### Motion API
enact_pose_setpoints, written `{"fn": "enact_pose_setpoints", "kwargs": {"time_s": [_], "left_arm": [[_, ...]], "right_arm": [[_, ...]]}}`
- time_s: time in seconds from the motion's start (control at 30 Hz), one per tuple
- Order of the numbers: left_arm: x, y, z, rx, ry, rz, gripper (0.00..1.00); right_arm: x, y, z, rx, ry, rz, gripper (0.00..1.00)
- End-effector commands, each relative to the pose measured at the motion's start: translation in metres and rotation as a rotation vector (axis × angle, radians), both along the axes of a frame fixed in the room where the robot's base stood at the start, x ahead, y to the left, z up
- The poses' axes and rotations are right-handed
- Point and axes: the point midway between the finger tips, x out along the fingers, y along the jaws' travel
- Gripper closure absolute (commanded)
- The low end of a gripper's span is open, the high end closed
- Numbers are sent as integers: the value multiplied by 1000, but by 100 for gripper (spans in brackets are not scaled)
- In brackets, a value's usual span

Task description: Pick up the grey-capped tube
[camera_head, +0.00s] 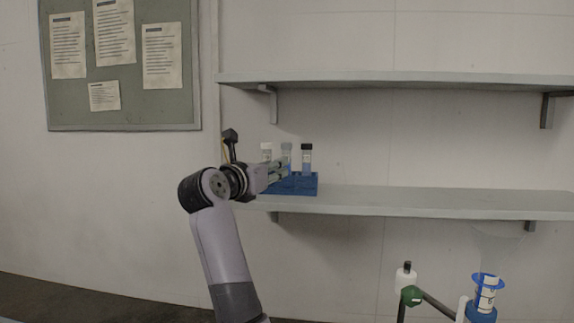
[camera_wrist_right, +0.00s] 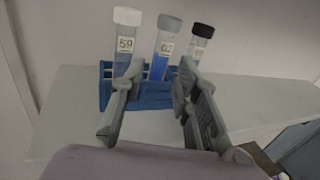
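The grey-capped tube (camera_wrist_right: 164,45) stands upright in the blue rack (camera_wrist_right: 152,97), in the middle of three tubes. It holds blue liquid and bears a label; it also shows in the head view (camera_head: 286,149). A white-capped tube (camera_wrist_right: 126,38) stands to its left and a black-capped tube (camera_wrist_right: 200,42) to its right. My right gripper (camera_wrist_right: 160,70) is open, its fingers pointing at the rack. In the wrist view the grey-capped tube shows in the gap between the fingers; I cannot tell whether they reach around it. My left gripper is not in view.
The rack sits at the left end of the lower shelf (camera_head: 420,200), which is otherwise clear. An upper shelf (camera_head: 400,79) runs above it. A noticeboard (camera_head: 160,105) hangs left. A stand with a green knob (camera_head: 411,295) and a blue-flanged item (camera_head: 487,284) are at bottom right.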

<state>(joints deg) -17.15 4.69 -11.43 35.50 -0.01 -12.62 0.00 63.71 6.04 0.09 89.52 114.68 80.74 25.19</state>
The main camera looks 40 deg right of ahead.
Motion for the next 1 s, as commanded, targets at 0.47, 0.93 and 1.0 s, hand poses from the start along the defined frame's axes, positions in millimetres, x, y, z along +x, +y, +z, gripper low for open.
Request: {"fn": "enact_pose_setpoints", "kwargs": {"time_s": [0.47, 0.93, 1.0], "left_arm": [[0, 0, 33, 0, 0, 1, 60], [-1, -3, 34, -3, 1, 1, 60], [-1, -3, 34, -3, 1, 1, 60]], "right_arm": [[15, -50, 7, -2, 3, -3, 71], [19, -57, 4, 0, 0, 0, 79], [19, -57, 4, 0, 0, -1, 84]]}}
